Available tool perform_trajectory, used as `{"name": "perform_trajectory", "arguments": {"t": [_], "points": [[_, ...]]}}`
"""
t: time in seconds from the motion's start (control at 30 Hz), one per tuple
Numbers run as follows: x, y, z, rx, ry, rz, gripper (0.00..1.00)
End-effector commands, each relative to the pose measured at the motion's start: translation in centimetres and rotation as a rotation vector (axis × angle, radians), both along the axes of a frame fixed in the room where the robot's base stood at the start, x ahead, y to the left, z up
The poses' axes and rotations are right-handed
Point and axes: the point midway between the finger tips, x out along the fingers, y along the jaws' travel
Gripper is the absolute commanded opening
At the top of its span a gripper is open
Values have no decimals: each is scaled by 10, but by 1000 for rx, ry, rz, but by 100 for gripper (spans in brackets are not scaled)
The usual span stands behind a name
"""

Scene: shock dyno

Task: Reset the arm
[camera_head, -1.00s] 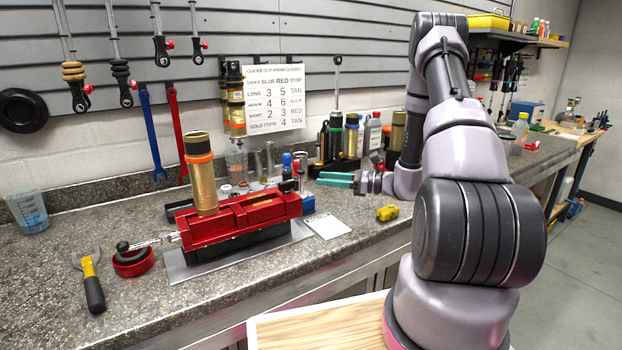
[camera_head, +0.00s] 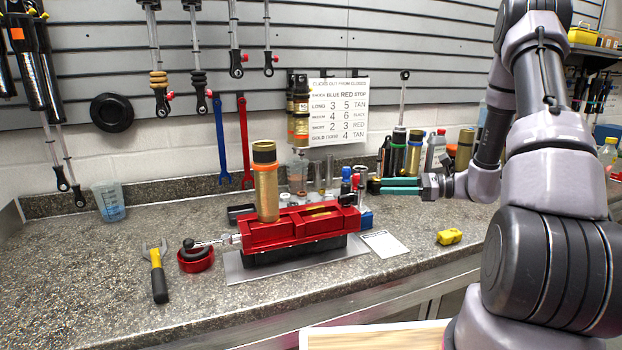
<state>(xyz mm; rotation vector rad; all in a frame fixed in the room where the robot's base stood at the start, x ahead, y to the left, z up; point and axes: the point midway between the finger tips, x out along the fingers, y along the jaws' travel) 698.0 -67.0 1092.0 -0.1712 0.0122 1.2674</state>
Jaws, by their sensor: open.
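My gripper (camera_head: 400,186) has two teal fingers that point left. They are apart with nothing between them. It hangs over the back of the counter, right of the red vise-like fixture (camera_head: 300,228) and in front of several bottles. My arm rises at the right and bends down to the gripper. A gold shock body (camera_head: 266,190) with an orange band and a black top stands upright at the red fixture. A shock shaft with a black eye end (camera_head: 190,244) reaches left from the fixture, over a red ring (camera_head: 197,262).
An adjustable wrench (camera_head: 157,275) lies at the left of the counter (camera_head: 90,290). A beaker of blue liquid (camera_head: 110,203) stands behind it. A yellow object (camera_head: 449,237) and a white card (camera_head: 384,244) lie right of the fixture. A settings chart (camera_head: 338,110) hangs behind. The front left counter is clear.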

Motion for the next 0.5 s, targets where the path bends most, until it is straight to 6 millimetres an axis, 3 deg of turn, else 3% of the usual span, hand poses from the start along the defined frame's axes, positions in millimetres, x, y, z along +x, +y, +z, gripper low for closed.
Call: {"name": "perform_trajectory", "arguments": {"t": [0.03, 0.2, 0.5], "points": [[-10, 11, 20, -60, -41, 62, 53], [-50, 37, 65, -274, -152, 255, 53], [-121, 54, 121, -683, -386, 508, 53]]}}
